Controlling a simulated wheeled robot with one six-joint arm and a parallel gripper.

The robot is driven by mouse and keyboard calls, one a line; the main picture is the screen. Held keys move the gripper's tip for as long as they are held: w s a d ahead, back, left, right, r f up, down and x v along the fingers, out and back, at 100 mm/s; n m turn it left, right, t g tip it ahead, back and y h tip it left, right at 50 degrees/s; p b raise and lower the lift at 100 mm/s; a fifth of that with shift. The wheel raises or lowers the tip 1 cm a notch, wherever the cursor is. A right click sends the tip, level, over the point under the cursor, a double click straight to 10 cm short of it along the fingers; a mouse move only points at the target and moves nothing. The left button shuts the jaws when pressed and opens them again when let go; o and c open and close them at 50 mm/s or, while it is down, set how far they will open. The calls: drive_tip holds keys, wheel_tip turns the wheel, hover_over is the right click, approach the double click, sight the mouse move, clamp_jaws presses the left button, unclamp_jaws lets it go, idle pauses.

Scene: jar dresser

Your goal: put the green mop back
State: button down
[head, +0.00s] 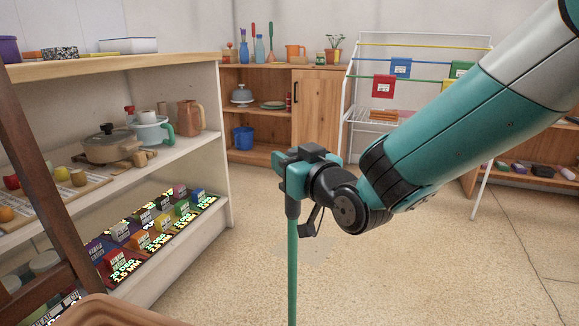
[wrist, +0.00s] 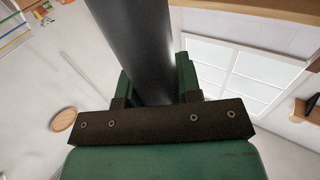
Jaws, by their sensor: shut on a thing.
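The green mop shows in the head view as a thin upright green handle (head: 293,265) running down out of the bottom edge; its mop head is out of view. My gripper (head: 293,180) is shut around the upper part of the handle, in the middle of the picture. In the wrist view a thick dark grey grip (wrist: 135,40) of the handle stands between the two green fingers of my gripper (wrist: 153,88). No holder for the mop can be made out.
A white shelf (head: 226,150) with jars, pots and small boxes stands on the left. A wooden cabinet (head: 320,110) is at the back. The floor (head: 400,270) in the middle is clear.

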drive_tip(key=shift+r, duration=0.15)
drive_tip(key=shift+f, duration=0.2)
drive_tip(key=c, duration=0.8)
unclamp_jaws()
drive_tip(key=s+d+f+g+h, duration=0.2)
drive_tip(key=s+d+g, duration=0.3)
drive_tip(key=s, duration=0.4)
drive_tip(key=s+d+f+g+h+b, duration=0.1)
drive_tip(key=s+d+g, duration=0.4)
drive_tip(key=s, duration=0.5)
drive_tip(key=s+d+f+g+h, duration=0.3)
drive_tip(key=s+d+g, duration=0.2)
drive_tip(key=s, duration=0.5)
drive_tip(key=shift+s+d+f+b, duration=0.1)
drive_tip(key=shift+d+f+b, duration=0.05)
drive_tip(key=shift+d+b, duration=0.25)
